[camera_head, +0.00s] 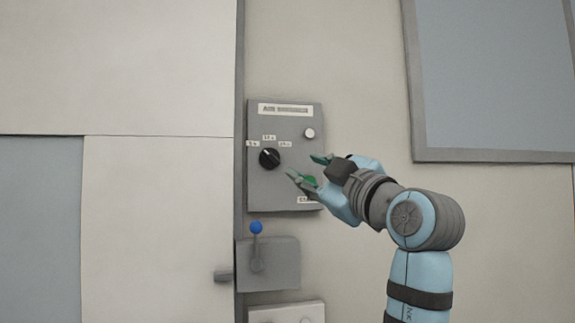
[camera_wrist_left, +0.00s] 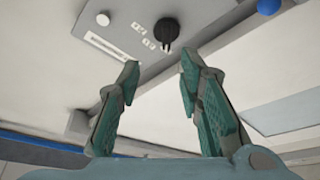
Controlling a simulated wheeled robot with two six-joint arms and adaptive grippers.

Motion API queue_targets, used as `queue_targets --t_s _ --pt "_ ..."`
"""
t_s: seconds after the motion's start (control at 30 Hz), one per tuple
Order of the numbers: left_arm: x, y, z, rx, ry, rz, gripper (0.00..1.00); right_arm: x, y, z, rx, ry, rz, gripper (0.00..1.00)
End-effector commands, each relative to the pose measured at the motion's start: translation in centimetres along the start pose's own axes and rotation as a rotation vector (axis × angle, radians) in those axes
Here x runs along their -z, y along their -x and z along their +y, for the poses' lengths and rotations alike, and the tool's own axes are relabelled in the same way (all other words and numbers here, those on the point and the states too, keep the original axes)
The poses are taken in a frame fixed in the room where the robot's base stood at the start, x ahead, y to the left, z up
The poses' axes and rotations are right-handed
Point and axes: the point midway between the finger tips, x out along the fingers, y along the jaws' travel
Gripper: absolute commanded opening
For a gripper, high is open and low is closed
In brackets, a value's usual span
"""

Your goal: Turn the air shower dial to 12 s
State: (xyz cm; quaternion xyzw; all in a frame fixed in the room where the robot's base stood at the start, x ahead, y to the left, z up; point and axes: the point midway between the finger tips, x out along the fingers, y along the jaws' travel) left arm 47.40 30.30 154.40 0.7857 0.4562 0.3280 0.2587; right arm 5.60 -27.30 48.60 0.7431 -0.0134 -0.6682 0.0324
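The air shower panel (camera_head: 260,190) is a grey box on the wall. Its black dial (camera_head: 269,158) has a white pointer mark that leans to the upper left, with small labels at left, above and right; the print is too small to read surely. The dial also shows in the left wrist view (camera_wrist_left: 168,33), beyond the fingertips. My left gripper (camera_head: 302,165) is open and empty, just right of the dial and apart from it; its fingers also show in the left wrist view (camera_wrist_left: 159,62). My right gripper is not in view.
A white round knob (camera_head: 309,133) sits at the panel's upper right. Below is a grey box with a blue-knobbed lever (camera_head: 256,228). A door (camera_head: 160,200) is at left, a framed window (camera_head: 495,75) at upper right.

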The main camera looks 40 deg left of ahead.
Motion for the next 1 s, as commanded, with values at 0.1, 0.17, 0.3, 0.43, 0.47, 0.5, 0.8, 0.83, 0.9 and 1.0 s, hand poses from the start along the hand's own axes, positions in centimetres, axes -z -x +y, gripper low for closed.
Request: queue_targets --t_s 0.1,0.17,0.3,0.43,0.47,0.5,0.8,0.83,0.9,1.0 --pt "0.3 -3.6 -0.1 0.009 -0.008 0.007 0.33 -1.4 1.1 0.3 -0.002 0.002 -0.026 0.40" --pt "0.3 -5.3 0.0 0.008 -0.009 0.008 0.33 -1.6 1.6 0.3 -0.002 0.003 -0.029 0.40" --pt "0.3 -8.7 0.2 0.005 -0.010 0.006 0.33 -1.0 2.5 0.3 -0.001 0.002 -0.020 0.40" --pt "0.1 -10.8 0.2 0.003 -0.009 0.004 0.33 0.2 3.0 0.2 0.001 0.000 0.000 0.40" --pt "0.1 -11.1 0.2 0.002 -0.007 0.003 0.33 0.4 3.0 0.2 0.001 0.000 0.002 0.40" --pt "0.1 -11.4 0.2 0.001 -0.007 0.003 0.33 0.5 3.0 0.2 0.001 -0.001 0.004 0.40" --pt "-0.1 -11.9 0.1 0.002 -0.007 0.002 0.33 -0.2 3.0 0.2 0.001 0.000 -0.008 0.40" --pt "-0.1 -11.9 0.0 0.002 -0.007 0.002 0.30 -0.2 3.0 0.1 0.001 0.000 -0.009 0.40" --pt "-0.1 -11.9 0.0 0.002 -0.007 0.002 0.19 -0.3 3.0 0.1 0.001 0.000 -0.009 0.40" --pt "-0.1 -11.9 0.0 0.002 -0.007 0.002 0.03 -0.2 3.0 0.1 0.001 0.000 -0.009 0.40"
